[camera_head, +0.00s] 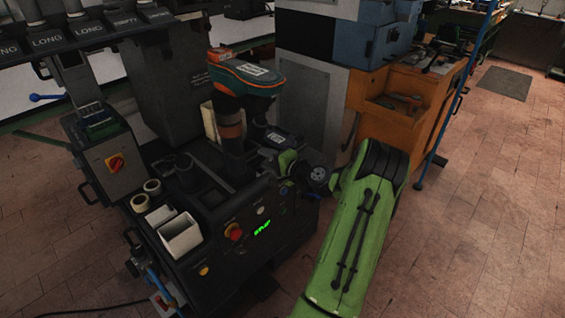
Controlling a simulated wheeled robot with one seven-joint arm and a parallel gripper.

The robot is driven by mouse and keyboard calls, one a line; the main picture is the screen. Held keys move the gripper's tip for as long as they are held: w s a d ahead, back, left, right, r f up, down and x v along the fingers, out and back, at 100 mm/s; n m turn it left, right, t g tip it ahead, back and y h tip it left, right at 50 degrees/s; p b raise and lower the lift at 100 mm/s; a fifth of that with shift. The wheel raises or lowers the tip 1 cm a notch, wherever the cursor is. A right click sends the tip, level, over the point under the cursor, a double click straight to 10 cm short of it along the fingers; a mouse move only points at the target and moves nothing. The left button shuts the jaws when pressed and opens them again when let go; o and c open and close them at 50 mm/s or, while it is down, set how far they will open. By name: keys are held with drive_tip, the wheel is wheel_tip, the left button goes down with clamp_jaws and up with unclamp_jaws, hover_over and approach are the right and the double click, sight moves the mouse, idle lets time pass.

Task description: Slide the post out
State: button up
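A dark upright post (232,155) with an orange band stands on the black press bed. A teal and orange shoe-like piece (248,78) sits at its top. My green arm comes in from the lower right, and its wrist bends left toward the machine. My gripper (287,165) appears at the end of that wrist, just right of the post's lower part. It is small and dark against the machine. I cannot make out its fingertips, or whether they touch anything.
The black machine (225,220) carries a red knob and a green display on its front. A white open box (180,235) and pale rolls (146,194) lie at its left. A control box (113,162) stands further left. An orange cabinet (378,120) stands behind my arm. The right floor is clear.

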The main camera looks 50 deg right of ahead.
drive_tip(key=p+v, duration=0.1)
drive_tip(key=v, duration=0.7)
drive_tip(key=shift+s, duration=0.35)
drive_tip(key=shift+a+r, duration=0.1)
